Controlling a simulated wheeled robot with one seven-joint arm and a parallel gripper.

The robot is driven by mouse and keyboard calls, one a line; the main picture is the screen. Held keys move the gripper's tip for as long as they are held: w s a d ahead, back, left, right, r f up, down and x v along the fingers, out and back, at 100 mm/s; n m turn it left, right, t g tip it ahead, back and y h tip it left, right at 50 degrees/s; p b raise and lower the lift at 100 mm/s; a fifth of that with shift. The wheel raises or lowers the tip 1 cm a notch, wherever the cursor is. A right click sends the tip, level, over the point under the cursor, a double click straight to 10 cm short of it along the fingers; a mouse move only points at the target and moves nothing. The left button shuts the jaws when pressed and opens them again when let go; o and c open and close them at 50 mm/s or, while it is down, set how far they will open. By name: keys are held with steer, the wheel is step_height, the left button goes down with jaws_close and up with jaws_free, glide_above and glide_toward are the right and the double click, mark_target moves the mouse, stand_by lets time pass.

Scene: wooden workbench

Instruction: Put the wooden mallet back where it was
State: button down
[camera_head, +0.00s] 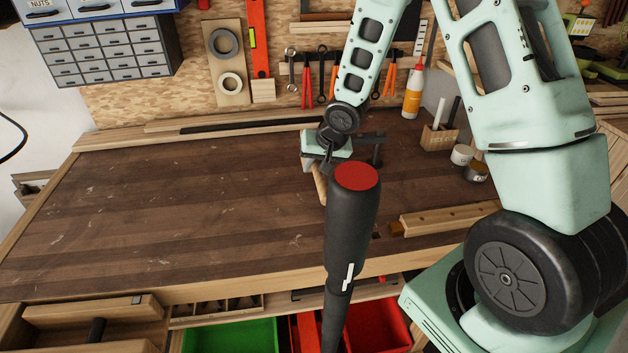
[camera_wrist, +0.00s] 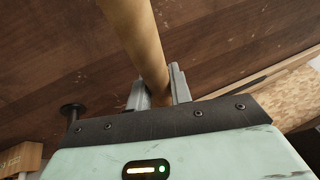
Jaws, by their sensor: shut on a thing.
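The mallet's pale wooden handle (camera_wrist: 142,40) runs between the two grey fingers of my gripper (camera_wrist: 157,90) in the wrist view and out past the top edge. The fingers are shut on it. In the head view my gripper (camera_head: 322,172) is above the middle of the dark bench top, and a short piece of the handle (camera_head: 319,184) shows below it. The mallet's head is not visible in either view. I cannot tell whether the handle touches the bench.
The wooden workbench (camera_head: 140,215) is clear on its left half. A black upright fitting (camera_head: 376,152) stands just right of my gripper. A wooden bar (camera_head: 450,218) lies at the front right. A pen block (camera_head: 438,138) and small tins (camera_head: 462,155) stand behind it. Tools hang at the back.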

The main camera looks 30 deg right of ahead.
steer(key=shift+f+b, duration=0.3)
steer(key=shift+f, duration=1.75)
steer(key=shift+f, duration=0.1)
steer(key=shift+f, duration=0.15)
steer(key=c, duration=1.3)
jaws_free()
steer(key=shift+o, duration=0.2)
steer(key=shift+s+r, duration=0.1)
steer(key=shift+r, duration=0.4)
steer(key=p+v, duration=0.3)
steer(key=v, duration=0.8)
steer(key=shift+r, duration=0.25)
